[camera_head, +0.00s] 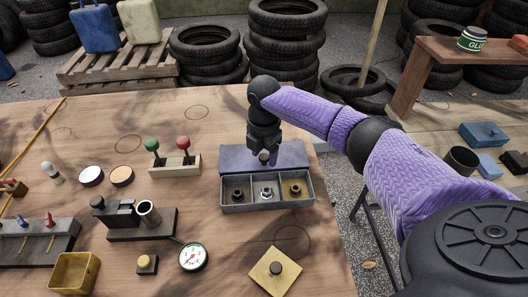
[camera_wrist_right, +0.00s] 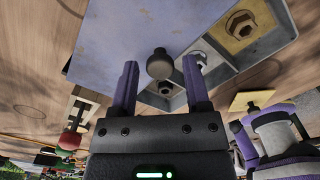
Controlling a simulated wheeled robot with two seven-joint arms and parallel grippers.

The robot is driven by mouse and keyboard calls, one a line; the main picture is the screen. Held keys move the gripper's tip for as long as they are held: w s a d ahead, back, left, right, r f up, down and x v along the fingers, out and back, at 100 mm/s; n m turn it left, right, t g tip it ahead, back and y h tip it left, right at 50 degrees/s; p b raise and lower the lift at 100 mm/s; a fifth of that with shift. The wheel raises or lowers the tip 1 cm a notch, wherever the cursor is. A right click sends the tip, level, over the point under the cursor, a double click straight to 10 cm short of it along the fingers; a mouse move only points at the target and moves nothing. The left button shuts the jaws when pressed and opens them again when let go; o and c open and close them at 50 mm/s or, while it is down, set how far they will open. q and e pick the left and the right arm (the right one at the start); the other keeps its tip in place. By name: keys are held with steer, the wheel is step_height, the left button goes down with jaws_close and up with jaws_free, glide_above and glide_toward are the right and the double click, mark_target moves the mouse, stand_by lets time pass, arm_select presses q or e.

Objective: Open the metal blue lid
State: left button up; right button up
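The blue metal lid (camera_head: 235,157) lies at the back of a grey metal box (camera_head: 267,207) on the wooden table. The box's three compartments show uncovered, with a dark, a silver and a brass-coloured nut in them. In the right wrist view the lid (camera_wrist_right: 120,40) fills the upper left, and its round dark knob (camera_wrist_right: 160,64) shows. My right gripper (camera_head: 264,153) points down over the lid. Its fingers (camera_wrist_right: 159,80) are open, apart on both sides of the knob, with gaps visible. Whether the knob is between the tips in depth is unclear. My left gripper is not in view.
A block with green and red knobbed levers (camera_head: 175,165) stands left of the box. A yellow plate with a dark knob (camera_head: 275,271) and a dial gauge (camera_head: 193,257) lie in front. The table's right edge is close to the box. Free table lies at the back left.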

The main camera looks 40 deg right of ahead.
mark_target(264, 156)
steer(key=shift+o, duration=0.3)
arm_select(q)
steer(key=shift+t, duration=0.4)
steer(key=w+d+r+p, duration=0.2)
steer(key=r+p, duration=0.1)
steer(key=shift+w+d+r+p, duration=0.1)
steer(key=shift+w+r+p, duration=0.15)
steer(key=shift+p, duration=0.05)
arm_select(e)
step_height(264, 156, up, 10)
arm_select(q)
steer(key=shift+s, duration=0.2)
